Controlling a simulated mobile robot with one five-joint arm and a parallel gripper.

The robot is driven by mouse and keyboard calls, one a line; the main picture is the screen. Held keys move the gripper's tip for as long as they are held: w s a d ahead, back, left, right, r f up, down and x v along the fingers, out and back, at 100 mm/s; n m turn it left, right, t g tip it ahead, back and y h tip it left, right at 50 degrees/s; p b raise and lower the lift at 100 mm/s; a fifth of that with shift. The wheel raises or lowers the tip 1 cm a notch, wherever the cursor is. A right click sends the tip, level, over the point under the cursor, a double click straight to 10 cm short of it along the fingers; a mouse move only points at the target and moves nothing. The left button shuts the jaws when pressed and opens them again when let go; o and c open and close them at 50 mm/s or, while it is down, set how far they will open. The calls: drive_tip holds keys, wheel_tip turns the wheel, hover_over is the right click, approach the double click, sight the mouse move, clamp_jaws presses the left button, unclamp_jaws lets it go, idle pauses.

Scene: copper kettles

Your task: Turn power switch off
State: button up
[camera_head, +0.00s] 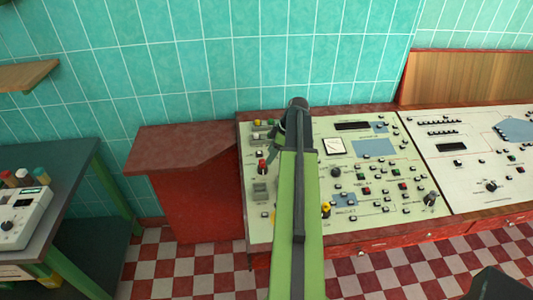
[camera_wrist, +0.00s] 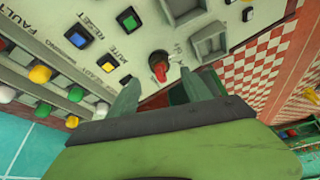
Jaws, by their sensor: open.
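A red rotary switch (camera_head: 262,166) with a dark base sits on the left part of the cream control panel (camera_head: 290,222). In the wrist view the red switch (camera_wrist: 159,70) is just beyond my fingertips, roughly between them. I take it to be the power switch, but its label is not readable. My gripper (camera_wrist: 163,88) is open and empty, with its two green fingers apart. In the head view my arm crosses the panel and my gripper (camera_head: 281,135) is near its upper left, partly hidden by the arm. I see no clear contact with the switch.
Coloured buttons, including a blue one (camera_wrist: 80,37) and a green one (camera_wrist: 129,19), lie close by on the panel. A red cabinet (camera_head: 195,200) stands left of the console. A dark table (camera_head: 75,180) with a white device (camera_head: 25,215) is further left.

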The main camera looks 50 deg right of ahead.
drive_tip(key=p+v, duration=0.8)
drive_tip(key=v, duration=0.2)
drive_tip(key=shift+r, duration=0.25)
drive_tip(key=shift+s, duration=0.1)
drive_tip(key=w+a+f+n+g+b, duration=0.15)
drive_tip(key=w+a, duration=0.35)
drive_tip(key=a, duration=0.5)
drive_tip(key=w+a+f+n+b, duration=0.2)
drive_tip(key=w+a, duration=0.3)
drive_tip(key=a, duration=0.4)
drive_tip(key=w+a+f+n+g+b, duration=0.15)
drive_tip(key=w+a, duration=0.35)
drive_tip(key=a, duration=0.5)
drive_tip(key=s+a+f+m+h+b, duration=0.1)
drive_tip(key=s+a+m, duration=0.1)
drive_tip(key=a+m, duration=0.2)
drive_tip(key=s+a+f+m+b, duration=0.1)
drive_tip(key=a+m, duration=0.3)
drive_tip(key=a, duration=0.6)
drive_tip(key=s+a+f+m+h+b, duration=0.1)
drive_tip(key=s+a+f+m, duration=0.2)
drive_tip(key=a, duration=0.4)
drive_tip(key=shift+s+a+f+m+g+h+b, duration=0.15)
drive_tip(key=shift+s+f+m+g+h+b, duration=0.15)
drive_tip(key=shift+m+g+b, duration=0.15)
